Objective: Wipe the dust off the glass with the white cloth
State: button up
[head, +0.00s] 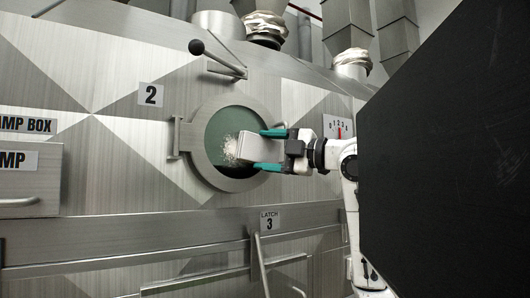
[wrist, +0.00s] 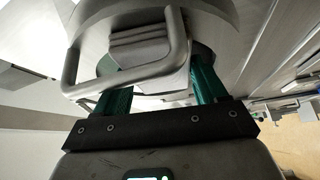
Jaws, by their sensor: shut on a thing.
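The round glass (head: 218,122) is dark green, set in a metal ring on the hood's front in the head view. A pale, speckled dust patch (head: 231,150) lies on its lower middle, just left of the white cloth (head: 247,151). The cloth looks like a flat, light grey-white pad. My gripper (head: 262,149) comes in from the right, its teal fingers above and below the cloth, shut on it. I cannot tell whether the cloth touches the glass. In the wrist view my gripper (wrist: 160,88) faces the window, and its handle partly covers the view between the fingers.
A bar handle (wrist: 128,76) crosses close to my fingers in the wrist view. A black-knobbed lever (head: 215,57) sticks out above the window. Below are a ledge and a latch handle (head: 261,265). A large dark panel (head: 450,150) blocks the right side of the head view.

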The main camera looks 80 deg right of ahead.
aim_at(213, 148)
jog(key=shift+s+d+f, duration=0.1)
jog(key=shift+d, duration=0.05)
jog(key=shift+w+a+b, duration=0.55)
jog(key=shift+w+a, duration=1.2)
jog(key=shift+w, duration=0.3)
jog(key=shift+w+a+b, duration=0.5)
jog(key=shift+w+a, duration=1.2)
jog(key=shift+w, duration=0.3)
jog(key=s+a, duration=0.4)
jog(key=shift+a, duration=0.3)
jog(key=shift+s, duration=0.1)
jog(key=shift+s+a+b, duration=0.35)
jog(key=shift+s+a, duration=0.55)
jog(key=shift+a, duration=0.2)
jog(key=shift+w, duration=0.1)
